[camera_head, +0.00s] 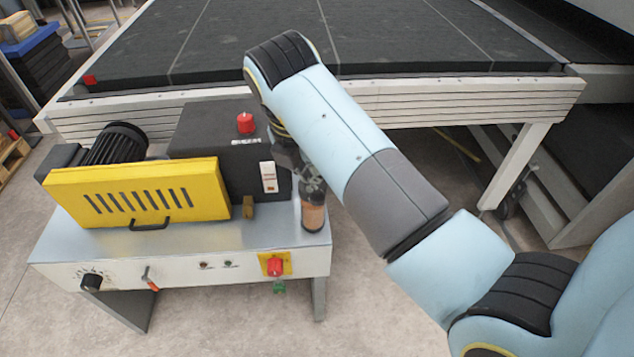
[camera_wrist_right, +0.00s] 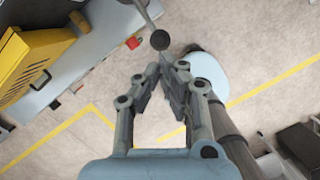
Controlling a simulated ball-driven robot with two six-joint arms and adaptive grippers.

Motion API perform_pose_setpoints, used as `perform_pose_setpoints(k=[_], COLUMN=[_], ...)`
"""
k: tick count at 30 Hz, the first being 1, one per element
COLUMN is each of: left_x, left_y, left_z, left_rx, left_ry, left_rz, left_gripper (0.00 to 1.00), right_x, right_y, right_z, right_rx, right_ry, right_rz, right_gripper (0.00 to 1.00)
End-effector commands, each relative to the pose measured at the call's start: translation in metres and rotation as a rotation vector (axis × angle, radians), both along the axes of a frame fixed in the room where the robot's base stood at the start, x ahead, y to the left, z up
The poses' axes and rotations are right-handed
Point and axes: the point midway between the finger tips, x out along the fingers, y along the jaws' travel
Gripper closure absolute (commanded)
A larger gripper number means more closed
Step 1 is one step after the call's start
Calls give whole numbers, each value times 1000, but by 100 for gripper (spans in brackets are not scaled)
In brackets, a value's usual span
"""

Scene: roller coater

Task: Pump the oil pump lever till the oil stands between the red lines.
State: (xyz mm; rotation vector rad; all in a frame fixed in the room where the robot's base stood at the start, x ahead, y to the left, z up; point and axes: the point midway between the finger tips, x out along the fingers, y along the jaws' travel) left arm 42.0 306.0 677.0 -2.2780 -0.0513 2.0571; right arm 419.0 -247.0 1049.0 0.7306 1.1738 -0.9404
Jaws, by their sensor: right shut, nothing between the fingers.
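The oil pump lever shows in the right wrist view as a thin metal rod with a dark ball knob (camera_wrist_right: 160,39), just beyond my right fingertips. My right gripper (camera_wrist_right: 164,70) is shut and empty, with a small gap in the picture between its tips and the knob. In the head view my right gripper (camera_head: 312,178) is small and partly hidden by my arm, just above a brownish-orange cylinder (camera_head: 313,212) at the machine's right end. The oil level and red lines cannot be made out. My left gripper is not in view.
The machine bench (camera_head: 190,240) carries a yellow guard (camera_head: 135,192), a black motor (camera_head: 117,142) and a dark box (camera_head: 215,135) with a red button (camera_head: 246,123). Its front has a red switch (camera_head: 275,266). A wide dark conveyor bed (camera_head: 270,40) lies behind.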

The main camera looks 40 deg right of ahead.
Motion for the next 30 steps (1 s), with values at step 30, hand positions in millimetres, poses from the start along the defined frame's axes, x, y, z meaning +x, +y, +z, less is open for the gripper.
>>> perform_pose_setpoints(k=[30], left_x=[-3], left_y=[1], left_z=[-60], left_rx=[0], left_ry=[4], left_rz=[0], left_gripper=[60], right_x=[7], right_y=[-16], right_z=[-66], right_rx=[-1], right_ry=[0], right_rz=[0], right_gripper=[100])
